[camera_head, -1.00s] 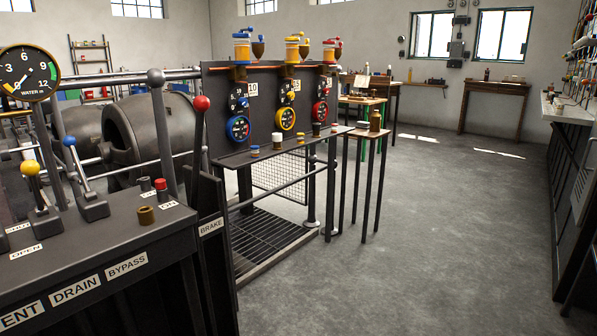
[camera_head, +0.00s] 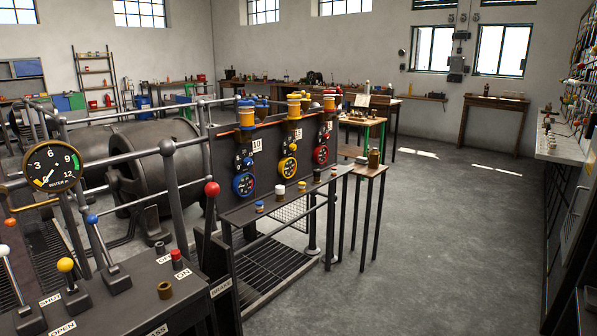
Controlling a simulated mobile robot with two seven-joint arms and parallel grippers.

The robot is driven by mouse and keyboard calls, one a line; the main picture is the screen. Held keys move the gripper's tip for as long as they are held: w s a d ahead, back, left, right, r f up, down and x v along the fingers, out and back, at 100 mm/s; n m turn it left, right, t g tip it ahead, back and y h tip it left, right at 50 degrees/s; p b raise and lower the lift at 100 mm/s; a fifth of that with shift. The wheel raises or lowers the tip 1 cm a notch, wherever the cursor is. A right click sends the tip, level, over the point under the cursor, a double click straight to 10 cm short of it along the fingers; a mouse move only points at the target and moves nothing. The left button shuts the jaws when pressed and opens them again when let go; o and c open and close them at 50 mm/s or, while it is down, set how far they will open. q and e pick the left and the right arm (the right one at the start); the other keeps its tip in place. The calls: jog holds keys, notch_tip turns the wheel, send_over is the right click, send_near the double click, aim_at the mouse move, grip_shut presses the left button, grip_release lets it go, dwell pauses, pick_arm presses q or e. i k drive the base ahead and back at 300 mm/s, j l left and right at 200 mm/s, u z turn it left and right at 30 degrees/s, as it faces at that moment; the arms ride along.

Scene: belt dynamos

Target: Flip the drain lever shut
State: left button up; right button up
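A dark console fills the lower left of the head view. A lever with a yellow knob (camera_head: 65,265) stands on it, near a SHUT plate (camera_head: 49,299) and an OPEN plate (camera_head: 62,329). The yellow lever stands fairly upright with a slight lean to the left. To its right, a lever with a blue knob (camera_head: 91,219) leans further left. A third lever with a pale shaft (camera_head: 13,278) is at the left edge. The DRAIN label is out of view, so I cannot confirm which lever it marks. Neither gripper is in view.
A water gauge (camera_head: 52,166) stands behind the levers. A red button (camera_head: 177,260), a brass ring (camera_head: 165,290) and a red-knobbed lever (camera_head: 211,189) are to the right. A gauge panel (camera_head: 265,180) with a narrow shelf stands beyond. The floor (camera_head: 400,240) at right is clear.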

aim_at(65, 265)
jog(key=u, duration=1.25)
